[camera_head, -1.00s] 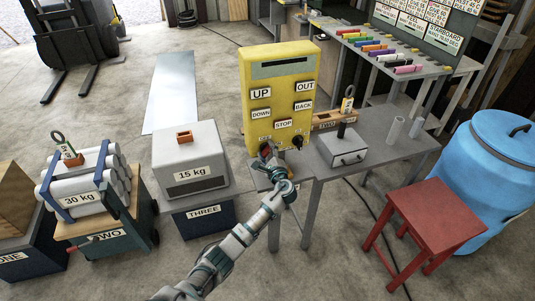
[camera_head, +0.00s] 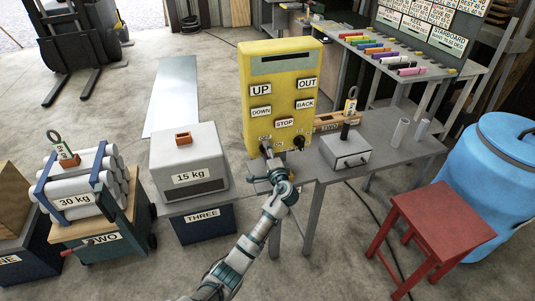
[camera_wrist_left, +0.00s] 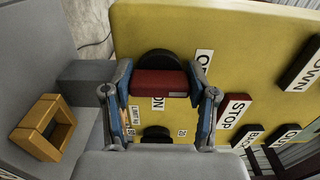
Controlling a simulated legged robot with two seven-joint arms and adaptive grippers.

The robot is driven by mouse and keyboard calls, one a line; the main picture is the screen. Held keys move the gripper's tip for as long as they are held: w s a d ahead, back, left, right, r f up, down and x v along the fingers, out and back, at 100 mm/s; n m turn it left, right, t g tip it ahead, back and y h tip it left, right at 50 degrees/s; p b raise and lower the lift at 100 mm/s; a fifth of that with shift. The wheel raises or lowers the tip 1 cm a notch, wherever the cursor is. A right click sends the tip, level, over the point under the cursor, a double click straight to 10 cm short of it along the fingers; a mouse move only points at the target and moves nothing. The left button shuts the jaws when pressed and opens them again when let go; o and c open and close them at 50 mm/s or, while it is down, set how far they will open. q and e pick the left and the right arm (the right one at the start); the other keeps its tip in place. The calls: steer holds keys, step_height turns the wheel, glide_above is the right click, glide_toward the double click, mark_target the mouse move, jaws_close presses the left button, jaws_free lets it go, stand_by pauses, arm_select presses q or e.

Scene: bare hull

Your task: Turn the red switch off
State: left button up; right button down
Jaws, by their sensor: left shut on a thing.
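The yellow control panel (camera_head: 283,85) stands upright on the grey table. In the left wrist view, the red switch (camera_wrist_left: 160,83) is a red bar on a round black base (camera_wrist_left: 158,60) low on the panel (camera_wrist_left: 245,30). An ON label (camera_wrist_left: 158,103) shows beside the bar, and another label (camera_wrist_left: 203,65) is partly hidden by a finger. My left gripper (camera_wrist_left: 160,92) has a finger at each end of the red bar and is shut on it. In the head view my left gripper (camera_head: 268,153) hides the switch. My right gripper is not in view.
A black knob (camera_head: 298,142) sits just right of my gripper on the panel. A grey box (camera_head: 345,148) with a black lever stands on the table (camera_head: 395,150). A red stool (camera_head: 443,220) and blue barrel (camera_head: 500,180) are at the right. A 15 kg block (camera_head: 190,165) is at the left.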

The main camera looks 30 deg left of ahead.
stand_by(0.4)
arm_select(q)
steer(key=o, duration=1.1)
steer(key=shift+o, duration=0.3)
steer(key=shift+w+a+f, duration=0.1)
steer(key=shift+f, duration=0.05)
steer(key=v, duration=1.2)
steer(key=shift+a, duration=0.1)
